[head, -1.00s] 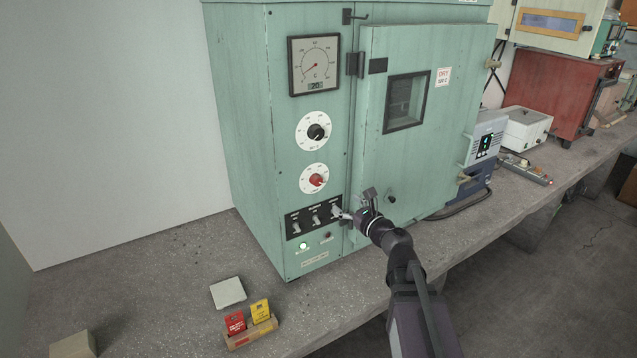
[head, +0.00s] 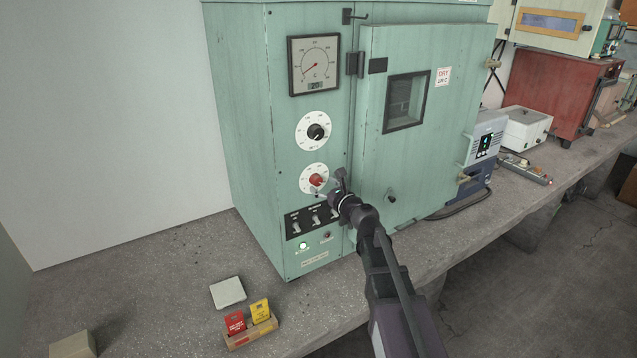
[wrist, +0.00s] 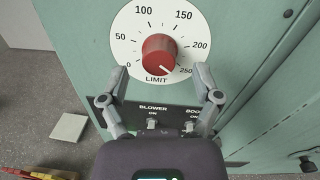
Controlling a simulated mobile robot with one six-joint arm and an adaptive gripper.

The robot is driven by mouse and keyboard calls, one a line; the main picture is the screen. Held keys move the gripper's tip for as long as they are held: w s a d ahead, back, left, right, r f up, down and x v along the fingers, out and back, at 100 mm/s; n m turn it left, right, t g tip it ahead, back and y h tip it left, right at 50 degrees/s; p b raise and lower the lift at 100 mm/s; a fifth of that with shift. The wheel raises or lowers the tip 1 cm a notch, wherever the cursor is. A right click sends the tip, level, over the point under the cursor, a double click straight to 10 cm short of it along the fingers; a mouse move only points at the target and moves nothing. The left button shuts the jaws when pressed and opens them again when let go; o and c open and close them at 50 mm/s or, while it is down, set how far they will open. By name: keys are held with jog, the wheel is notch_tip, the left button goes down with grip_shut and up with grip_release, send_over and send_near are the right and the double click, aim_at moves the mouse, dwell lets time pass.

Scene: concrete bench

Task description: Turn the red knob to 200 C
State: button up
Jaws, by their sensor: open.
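The red knob (head: 317,180) is the lower of two knobs on the green oven's front panel, on a white dial marked LIMIT. In the wrist view the red knob (wrist: 158,52) is large, and the dial (wrist: 128,28) reads from 0 to 250. A small pale mark on the knob's lower right appears to point near 250. My gripper (head: 329,184) is open in front of the knob's lower right. In the wrist view my gripper (wrist: 161,72) has its fingers spread left and right of the knob's lower part, with visible gaps and no clear contact.
Several switches (head: 314,219) sit just below the dial, under my gripper. A black knob (head: 317,132) and a gauge (head: 315,65) are above. The closed oven door (head: 440,120) is to the right. A card holder (head: 252,333) and a pale tile (head: 228,292) lie on the bench.

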jog(key=shift+x, duration=1.25)
grip_shut()
